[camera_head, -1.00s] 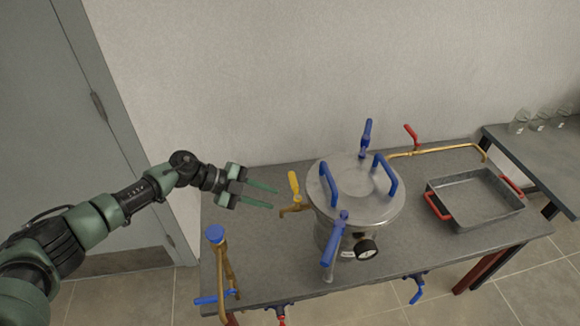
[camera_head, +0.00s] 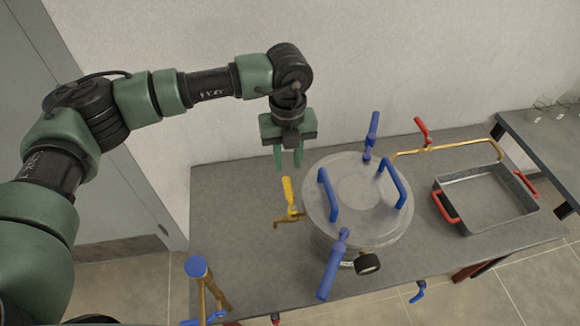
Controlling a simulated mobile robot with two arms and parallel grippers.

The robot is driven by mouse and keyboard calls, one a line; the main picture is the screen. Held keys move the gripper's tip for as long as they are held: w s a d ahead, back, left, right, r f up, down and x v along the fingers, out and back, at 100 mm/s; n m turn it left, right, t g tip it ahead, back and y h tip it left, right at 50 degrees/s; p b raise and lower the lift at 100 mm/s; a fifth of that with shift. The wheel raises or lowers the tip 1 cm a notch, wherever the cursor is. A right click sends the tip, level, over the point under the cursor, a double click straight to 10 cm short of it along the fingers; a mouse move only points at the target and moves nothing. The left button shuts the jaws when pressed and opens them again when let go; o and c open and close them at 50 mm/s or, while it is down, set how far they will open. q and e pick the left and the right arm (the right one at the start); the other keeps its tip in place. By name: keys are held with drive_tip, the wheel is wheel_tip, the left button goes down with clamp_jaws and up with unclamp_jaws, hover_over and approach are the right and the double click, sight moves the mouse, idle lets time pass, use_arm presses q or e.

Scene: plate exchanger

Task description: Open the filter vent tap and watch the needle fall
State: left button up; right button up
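The steel filter vessel (camera_head: 352,215) stands on the grey table, its round lid carrying two blue handles. A brass tap with a yellow lever (camera_head: 288,192) sticks out from its left side. The lever points up. The black-rimmed gauge (camera_head: 367,264) sits at the vessel's front, turned so that its needle cannot be read. My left gripper (camera_head: 288,167) points down with its two green fingers apart and empty. My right gripper is not in view.
Blue clamp levers stand at the vessel's back (camera_head: 372,134) and front (camera_head: 333,266). A brass pipe (camera_head: 450,148) with a red lever (camera_head: 422,131) runs behind. A metal tray (camera_head: 488,203) with red handles lies right. A blue-topped brass pipe (camera_head: 196,267) is at front left.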

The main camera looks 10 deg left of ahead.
sight(287, 184)
use_arm(q)
drive_tip(key=s+f+p, duration=0.1)
drive_tip(key=s+f, duration=0.1)
drive_tip(key=f, duration=0.1)
drive_tip(key=shift+f+p, duration=0.2)
drive_tip(key=shift+p, duration=0.2)
drive_tip(key=shift+w+f, duration=0.25)
drive_tip(key=shift+f, duration=0.35)
drive_tip(key=shift+w+f, duration=0.25)
drive_tip(key=shift+f, duration=0.35)
drive_tip(key=shift+f+p, duration=0.3)
drive_tip(key=shift+f, duration=0.1)
clamp_jaws()
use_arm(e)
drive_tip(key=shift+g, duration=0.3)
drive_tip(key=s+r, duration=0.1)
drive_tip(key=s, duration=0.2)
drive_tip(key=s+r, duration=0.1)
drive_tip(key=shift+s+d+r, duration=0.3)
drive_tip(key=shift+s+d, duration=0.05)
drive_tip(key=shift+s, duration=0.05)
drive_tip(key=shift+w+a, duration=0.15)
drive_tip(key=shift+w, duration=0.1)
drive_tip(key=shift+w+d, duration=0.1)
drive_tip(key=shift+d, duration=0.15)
